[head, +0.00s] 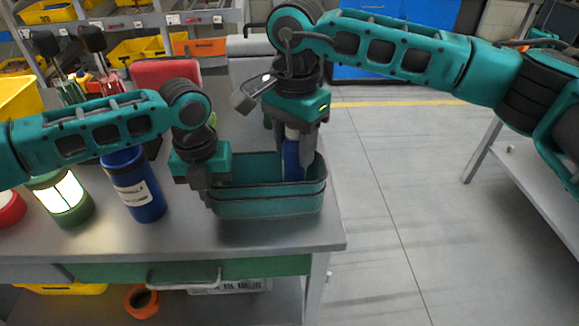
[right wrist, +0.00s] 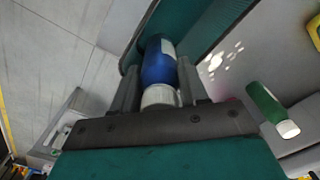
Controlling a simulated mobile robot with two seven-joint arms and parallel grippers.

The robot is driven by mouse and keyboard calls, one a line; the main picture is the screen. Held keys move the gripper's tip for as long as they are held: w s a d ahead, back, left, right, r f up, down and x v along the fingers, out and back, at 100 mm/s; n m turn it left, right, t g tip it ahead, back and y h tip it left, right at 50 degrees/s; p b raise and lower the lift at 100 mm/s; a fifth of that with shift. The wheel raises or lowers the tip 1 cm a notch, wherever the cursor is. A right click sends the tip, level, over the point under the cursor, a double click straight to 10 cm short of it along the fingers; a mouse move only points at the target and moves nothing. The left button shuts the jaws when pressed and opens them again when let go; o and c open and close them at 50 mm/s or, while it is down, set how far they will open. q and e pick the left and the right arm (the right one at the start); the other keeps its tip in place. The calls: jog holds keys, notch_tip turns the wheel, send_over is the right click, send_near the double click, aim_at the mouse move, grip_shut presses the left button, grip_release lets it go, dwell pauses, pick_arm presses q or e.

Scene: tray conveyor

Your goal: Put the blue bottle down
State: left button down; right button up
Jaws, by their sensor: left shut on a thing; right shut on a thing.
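A small blue bottle (head: 291,165) with a white cap is upright between the fingers of my right gripper (head: 297,150), which is shut on it. The bottle is inside the teal tray (head: 268,207); its lower end is hidden by the tray's near wall, so I cannot tell if it touches the floor. In the right wrist view the blue bottle (right wrist: 158,62) shows between the fingers, cap towards the palm, beside a teal wall. My left gripper (head: 210,197) is shut at the tray's left end, apparently on its wall.
The tray stands near the right edge of the grey workbench (head: 110,245). Left of it are a blue labelled container (head: 137,190), a lit green lantern (head: 65,197) and a red item (head: 10,207). In the right wrist view a green bottle (right wrist: 265,102) lies nearby.

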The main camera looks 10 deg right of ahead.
aim_at(294, 164)
jog(key=shift+f, duration=2.15)
jog(key=shift+f, duration=0.2)
jog(key=o, duration=0.8)
jog(key=shift+o, duration=0.2)
notch_tip(294, 164, up, 12)
jog(key=shift+r, duration=0.25)
